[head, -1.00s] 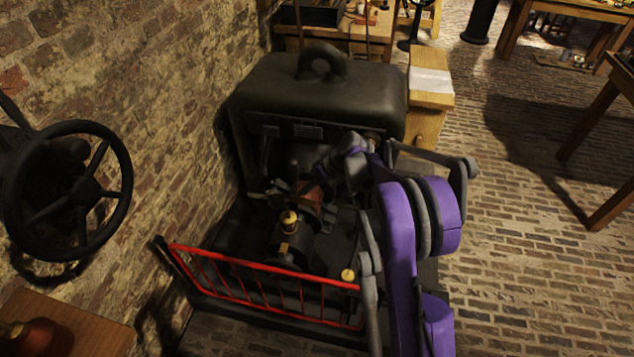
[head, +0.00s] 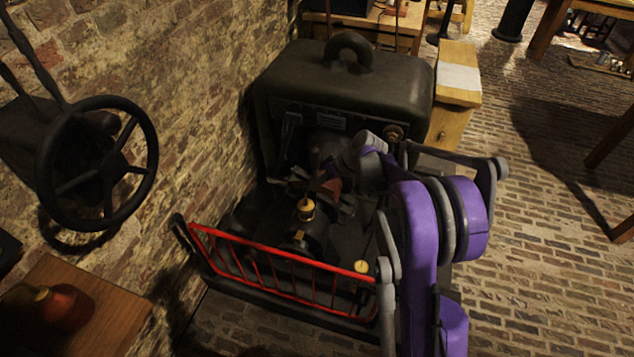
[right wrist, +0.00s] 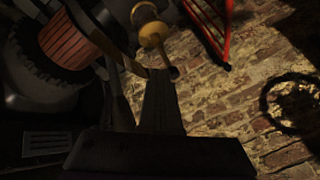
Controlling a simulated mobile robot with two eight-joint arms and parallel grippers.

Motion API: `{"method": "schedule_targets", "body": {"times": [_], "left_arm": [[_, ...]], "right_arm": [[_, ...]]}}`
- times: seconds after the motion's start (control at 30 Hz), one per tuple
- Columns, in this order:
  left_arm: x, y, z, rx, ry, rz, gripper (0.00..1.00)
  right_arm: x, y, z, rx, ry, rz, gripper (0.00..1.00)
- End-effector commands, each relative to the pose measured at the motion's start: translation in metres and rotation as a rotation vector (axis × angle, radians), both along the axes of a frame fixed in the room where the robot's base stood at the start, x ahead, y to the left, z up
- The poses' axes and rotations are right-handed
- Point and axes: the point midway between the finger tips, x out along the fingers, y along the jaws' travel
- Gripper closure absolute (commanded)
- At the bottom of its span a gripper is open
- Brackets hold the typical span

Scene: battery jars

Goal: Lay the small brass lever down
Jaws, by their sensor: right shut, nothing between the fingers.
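The dark machine (head: 345,90) stands against the brick wall, with an open bay below its hood. My right gripper reaches into this bay from the right; its fingers are largely hidden in the head view. In the right wrist view the gripper (right wrist: 160,78) is shut and empty. A small brass part with a rounded knob (right wrist: 152,36) shows just beyond the fingertips, beside a copper winding (right wrist: 66,42). Whether this is the small brass lever, and whether the fingers touch it, I cannot tell. A brass-topped cup (head: 306,208) stands upright in the bay. My left gripper is out of view.
A red guard rail (head: 290,280) runs across the machine's front, with a brass knob (head: 361,267) near its right end. A black handwheel (head: 98,165) is on the left. A wooden cabinet (head: 447,120) stands behind right. The brick floor at right is open.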

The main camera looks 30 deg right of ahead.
Motion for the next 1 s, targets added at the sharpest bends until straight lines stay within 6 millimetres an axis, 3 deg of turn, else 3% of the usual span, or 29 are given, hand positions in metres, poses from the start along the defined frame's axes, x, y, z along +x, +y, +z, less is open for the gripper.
{"method": "schedule_targets", "body": {"times": [0.47, 0.77, 1.0], "left_arm": [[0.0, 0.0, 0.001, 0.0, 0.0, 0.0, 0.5], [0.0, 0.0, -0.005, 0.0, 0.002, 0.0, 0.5], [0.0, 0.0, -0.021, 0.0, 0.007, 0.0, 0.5]], "right_arm": [[-0.008, 0.01, 0.001, -0.101, -0.087, 0.002, 1.0], [-0.022, 0.027, -0.003, -0.297, -0.255, 0.003, 1.0], [-0.033, 0.041, -0.011, -0.471, -0.404, 0.005, 1.0]]}}
